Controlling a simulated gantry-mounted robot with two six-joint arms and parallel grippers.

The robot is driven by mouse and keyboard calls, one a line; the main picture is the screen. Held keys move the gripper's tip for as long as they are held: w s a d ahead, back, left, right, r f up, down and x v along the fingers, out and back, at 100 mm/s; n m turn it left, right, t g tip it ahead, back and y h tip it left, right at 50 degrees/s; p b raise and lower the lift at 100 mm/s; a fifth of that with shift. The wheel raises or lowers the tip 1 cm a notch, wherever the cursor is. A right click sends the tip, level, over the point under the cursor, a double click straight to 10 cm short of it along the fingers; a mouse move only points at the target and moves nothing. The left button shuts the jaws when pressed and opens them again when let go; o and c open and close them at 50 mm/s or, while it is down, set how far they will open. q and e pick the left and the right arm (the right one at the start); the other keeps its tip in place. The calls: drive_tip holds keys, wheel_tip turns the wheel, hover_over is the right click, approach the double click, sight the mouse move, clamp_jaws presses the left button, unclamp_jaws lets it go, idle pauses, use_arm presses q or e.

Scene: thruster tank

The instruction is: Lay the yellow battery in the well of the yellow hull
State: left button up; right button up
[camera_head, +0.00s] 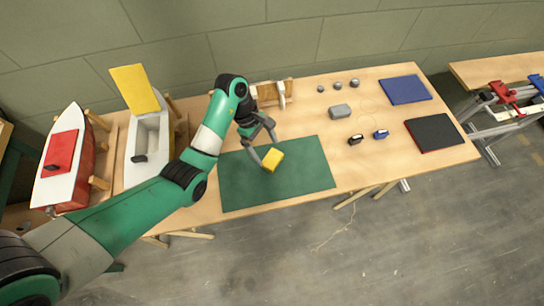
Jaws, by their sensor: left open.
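The yellow battery (273,160) is a small yellow block on the green mat (305,172). My left gripper (267,152) is open at the battery, with its fingers by the block's upper left side; whether both fingers straddle it I cannot tell. The hull with the yellow lid (135,89) stands at the left of the table. Its deck (165,124) is white, the lid is raised at its far end, and a pale well (147,133) shows open. My left arm covers part of this hull. My right gripper is not in view.
A red and white boat (83,155) stands left of the yellow-lidded hull. A wooden rack (270,92) stands behind my gripper. Small grey, black and blue parts, a blue pad (405,89) and a black pad (434,132) lie to the right. The mat's right half is clear.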

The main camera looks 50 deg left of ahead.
sight(271, 158)
use_arm(q)
drive_tip(key=b+x, duration=0.2)
drive_tip(key=x, duration=0.3)
drive_tip(key=shift+f+b, duration=0.15)
drive_tip(key=shift+b, duration=0.15)
drive_tip(key=shift+w, duration=0.1)
drive_tip(key=shift+c, duration=0.2)
clamp_jaws()
drive_tip(key=r+p, duration=0.1)
drive_tip(key=r, duration=0.1)
drive_tip(key=r+p, duration=0.2)
drive_tip(key=r, duration=0.1)
drive_tip(key=shift+s+d+r+p, duration=0.2)
drive_tip(key=shift+s+r+p, duration=0.1)
drive_tip(key=shift+p, duration=0.1)
drive_tip(key=s+d+r+p, duration=0.7)
drive_tip(key=s+p, duration=0.3)
drive_tip(key=p, duration=0.2)
drive_tip(key=shift+s+d+r, duration=0.2)
drive_tip(key=shift+d+r, duration=0.1)
drive_tip(key=shift+d, duration=0.3)
